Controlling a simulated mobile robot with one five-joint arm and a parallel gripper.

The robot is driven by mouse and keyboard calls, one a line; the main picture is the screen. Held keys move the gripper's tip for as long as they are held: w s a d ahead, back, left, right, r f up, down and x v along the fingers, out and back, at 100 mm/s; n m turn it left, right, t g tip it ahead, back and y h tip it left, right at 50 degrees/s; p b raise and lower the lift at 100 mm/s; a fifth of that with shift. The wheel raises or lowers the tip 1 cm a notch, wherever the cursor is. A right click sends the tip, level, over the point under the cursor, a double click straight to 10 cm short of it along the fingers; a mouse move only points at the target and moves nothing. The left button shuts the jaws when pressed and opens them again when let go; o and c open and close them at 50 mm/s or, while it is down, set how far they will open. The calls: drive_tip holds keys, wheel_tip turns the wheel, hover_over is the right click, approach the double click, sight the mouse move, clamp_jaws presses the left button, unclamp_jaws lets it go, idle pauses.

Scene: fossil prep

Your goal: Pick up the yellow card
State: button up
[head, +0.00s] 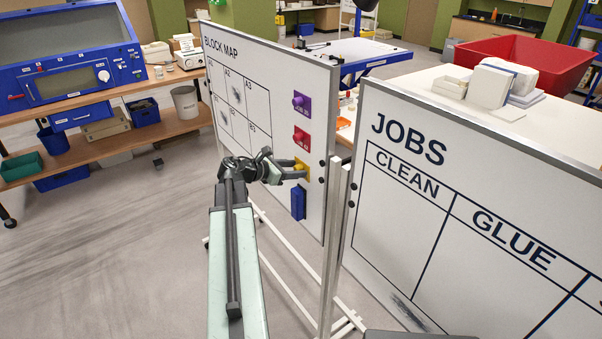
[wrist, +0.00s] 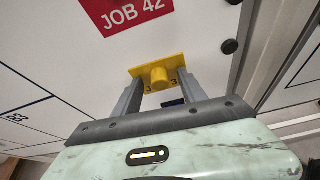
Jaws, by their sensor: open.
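The yellow card (head: 301,167) is on the white Block Map board, below the red card and above the blue piece. In the wrist view the yellow card (wrist: 144,71) has a round yellow knob (wrist: 160,78) sticking out toward me. My gripper (head: 298,171) is at the card, partly covering it in the head view. In the wrist view my gripper (wrist: 159,88) is open, with one finger on each side of the knob. I cannot tell whether the fingers touch it.
The red card (head: 301,136), marked Job 42 in the wrist view, and the purple card (head: 301,104) are above on the Block Map board (head: 275,60). The blue piece (head: 298,202) is just below. The Jobs board (head: 400,215) stands close on the right.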

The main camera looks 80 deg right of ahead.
drive_tip(key=shift+c, duration=0.3)
clamp_jaws()
drive_tip(key=shift+r, duration=0.15)
drive_tip(key=shift+w+a+r+p, duration=0.2)
drive_tip(key=shift+r+p, duration=0.1)
drive_tip(key=shift+p, duration=0.15)
wheel_tip(320, 180, up, 7)
drive_tip(key=p, duration=0.7)
drive_tip(key=shift+w+a+r, duration=0.1)
drive_tip(key=shift+w+r, duration=0.05)
drive_tip(key=w+a+f, duration=0.1)
drive_tip(key=w+a, duration=1.2)
drive_tip(key=w, duration=0.1)
drive_tip(key=shift+b, duration=0.4)
